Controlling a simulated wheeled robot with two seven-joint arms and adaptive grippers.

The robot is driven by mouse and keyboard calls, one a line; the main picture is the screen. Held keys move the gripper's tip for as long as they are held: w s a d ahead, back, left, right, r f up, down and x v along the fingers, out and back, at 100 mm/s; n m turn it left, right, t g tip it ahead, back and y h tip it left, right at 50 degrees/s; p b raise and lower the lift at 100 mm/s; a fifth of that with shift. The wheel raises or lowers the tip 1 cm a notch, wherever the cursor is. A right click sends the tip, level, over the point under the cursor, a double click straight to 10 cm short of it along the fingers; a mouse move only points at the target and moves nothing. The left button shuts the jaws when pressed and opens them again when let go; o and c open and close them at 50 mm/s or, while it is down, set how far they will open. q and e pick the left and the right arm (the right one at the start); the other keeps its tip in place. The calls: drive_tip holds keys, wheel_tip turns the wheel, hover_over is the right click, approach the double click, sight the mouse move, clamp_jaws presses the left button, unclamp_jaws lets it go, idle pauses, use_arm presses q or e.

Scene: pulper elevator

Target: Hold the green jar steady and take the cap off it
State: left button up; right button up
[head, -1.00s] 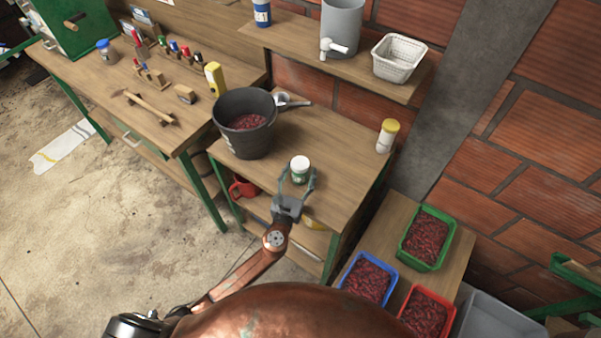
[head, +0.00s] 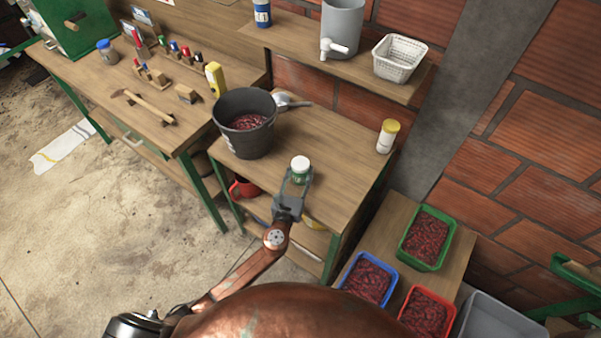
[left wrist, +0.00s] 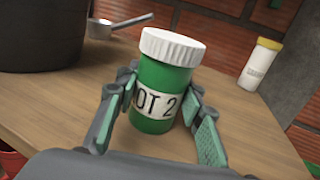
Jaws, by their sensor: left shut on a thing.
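The green jar (head: 299,177) stands upright on the small wooden table, with its white cap (head: 300,163) on top. In the left wrist view the green jar (left wrist: 160,97) has a white label reading "OT 2", and its ribbed white cap (left wrist: 172,47) is on. My left gripper (head: 296,180) is shut on the jar's body, below the cap; in the left wrist view its fingers (left wrist: 160,110) lie on either side of the jar. My right gripper is not in view.
A black bucket (head: 245,140) of red cherries stands left of the jar, with a metal scoop (head: 290,102) behind it. A yellow-capped white bottle (head: 387,137) stands at the table's right back. The tabletop (head: 335,150) around the jar is mostly clear.

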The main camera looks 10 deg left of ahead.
sight(298, 173)
use_arm(q)
drive_tip(key=shift+r, duration=0.1)
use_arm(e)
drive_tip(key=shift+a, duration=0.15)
use_arm(q)
drive_tip(key=shift+r+p, duration=0.3)
drive_tip(key=shift+r, duration=0.1)
wheel_tip(298, 173, up, 2)
drive_tip(key=shift+r+p, duration=0.2)
drive_tip(key=shift+p, duration=0.5)
drive_tip(key=s+r+p, duration=0.5)
drive_tip(key=s+r, duration=0.4)
drive_tip(key=s, duration=0.5)
drive_tip(key=shift+a+r, duration=0.4)
drive_tip(key=shift+a, duration=0.05)
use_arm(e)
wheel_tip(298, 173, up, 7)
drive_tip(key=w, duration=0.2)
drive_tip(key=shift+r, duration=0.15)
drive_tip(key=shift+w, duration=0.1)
use_arm(q)
drive_tip(key=o, duration=0.6)
clamp_jaws()
